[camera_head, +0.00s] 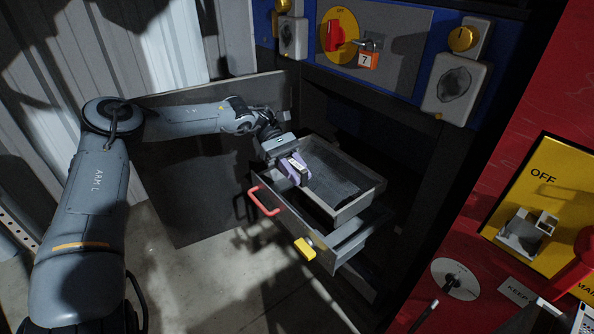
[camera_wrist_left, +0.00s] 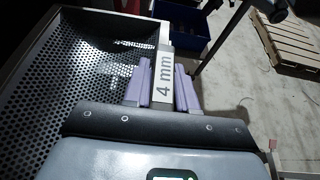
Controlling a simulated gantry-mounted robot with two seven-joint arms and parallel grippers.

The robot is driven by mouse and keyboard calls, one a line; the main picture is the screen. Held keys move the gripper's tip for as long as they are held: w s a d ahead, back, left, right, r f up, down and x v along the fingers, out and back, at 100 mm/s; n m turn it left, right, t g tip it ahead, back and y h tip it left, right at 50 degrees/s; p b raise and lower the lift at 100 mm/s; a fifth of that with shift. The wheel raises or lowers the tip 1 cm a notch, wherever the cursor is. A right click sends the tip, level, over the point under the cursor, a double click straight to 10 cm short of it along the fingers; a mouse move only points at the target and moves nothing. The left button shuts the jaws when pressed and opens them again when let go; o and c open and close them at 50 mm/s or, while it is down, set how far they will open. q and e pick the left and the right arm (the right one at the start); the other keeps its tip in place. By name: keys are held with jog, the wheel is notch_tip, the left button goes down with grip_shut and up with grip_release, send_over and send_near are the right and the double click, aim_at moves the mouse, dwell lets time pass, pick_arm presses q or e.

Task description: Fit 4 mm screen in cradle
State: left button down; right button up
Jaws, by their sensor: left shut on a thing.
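The 4 mm screen (camera_head: 362,203) is a grey-framed tray with a dark mesh floor. In the left wrist view its perforated floor (camera_wrist_left: 60,95) fills the left side, and its tab (camera_wrist_left: 164,80) reads "4 mm". My left gripper (camera_head: 297,169) is shut on that tab, with purple fingers (camera_wrist_left: 163,92) on both sides. The screen is over the pulled-out cradle (camera_head: 287,232), a grey drawer-like frame with a red handle (camera_head: 262,200) and a yellow latch (camera_head: 305,248). The screen hides much of the cradle, and I cannot tell whether it rests fully inside. My right gripper is not in view.
Behind is a blue panel with a yellow-red switch (camera_head: 338,35) and an orange padlock tagged 7 (camera_head: 367,58). A red panel (camera_head: 500,150) with a yellow OFF plate (camera_head: 545,185) stands at right. Bare floor (camera_head: 190,270) lies at lower left. A wooden pallet (camera_wrist_left: 290,42) shows at the wrist view's upper right.

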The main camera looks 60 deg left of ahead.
pick_arm(q)
notch_tip(320, 180, down, 8)
jog(key=b, duration=0.3)
jog(key=shift+r, duration=0.2)
dwell(0.5)
jog(key=shift+f, duration=0.15)
dwell(1.0)
